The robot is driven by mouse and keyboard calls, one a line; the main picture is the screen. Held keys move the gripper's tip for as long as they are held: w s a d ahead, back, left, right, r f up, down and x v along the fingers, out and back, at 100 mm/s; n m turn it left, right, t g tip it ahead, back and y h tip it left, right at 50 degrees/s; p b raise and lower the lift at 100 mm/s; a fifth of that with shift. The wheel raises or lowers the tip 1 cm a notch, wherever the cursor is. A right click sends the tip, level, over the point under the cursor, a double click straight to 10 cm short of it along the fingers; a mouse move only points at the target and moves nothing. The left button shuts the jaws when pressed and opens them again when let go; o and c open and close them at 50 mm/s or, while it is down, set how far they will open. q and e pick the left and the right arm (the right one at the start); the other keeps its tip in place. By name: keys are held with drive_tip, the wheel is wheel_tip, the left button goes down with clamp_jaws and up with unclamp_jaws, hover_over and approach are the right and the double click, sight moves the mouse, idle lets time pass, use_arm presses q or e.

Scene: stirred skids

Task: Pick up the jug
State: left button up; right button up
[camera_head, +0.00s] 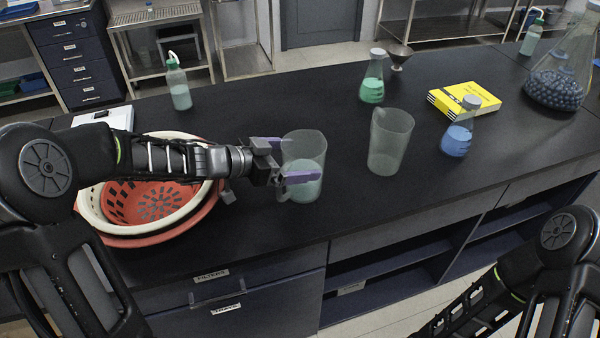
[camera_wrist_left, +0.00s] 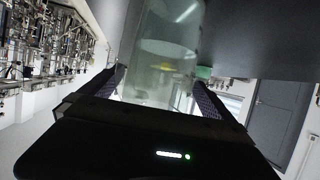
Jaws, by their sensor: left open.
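A clear jug (camera_head: 303,146) with pale green liquid stands upright on the black bench. It also shows in the left wrist view (camera_wrist_left: 165,75), filling the space between the two fingers. My left gripper (camera_head: 300,160) is open, with one purple finger on the far side of the jug and one on the near side. I cannot tell whether either finger touches it. A second clear vessel (camera_head: 391,141), seemingly empty, stands to its right. My right arm shows at the lower right, but its gripper is out of view.
Nested red and cream colanders (camera_head: 88,205) lie under my left arm. A green flask (camera_head: 372,85), a blue flask (camera_head: 459,135), a yellow book (camera_head: 464,98), a metal funnel (camera_head: 398,57), a wash bottle (camera_head: 179,88) and a large flask of dark balls (camera_head: 556,85) stand around. The front middle is clear.

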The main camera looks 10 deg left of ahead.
use_arm(q)
drive_tip(key=shift+w+d+f, duration=0.2)
drive_tip(key=shift+w+d, duration=0.2)
drive_tip(key=shift+c, duration=0.3)
drive_tip(key=c, duration=1.8)
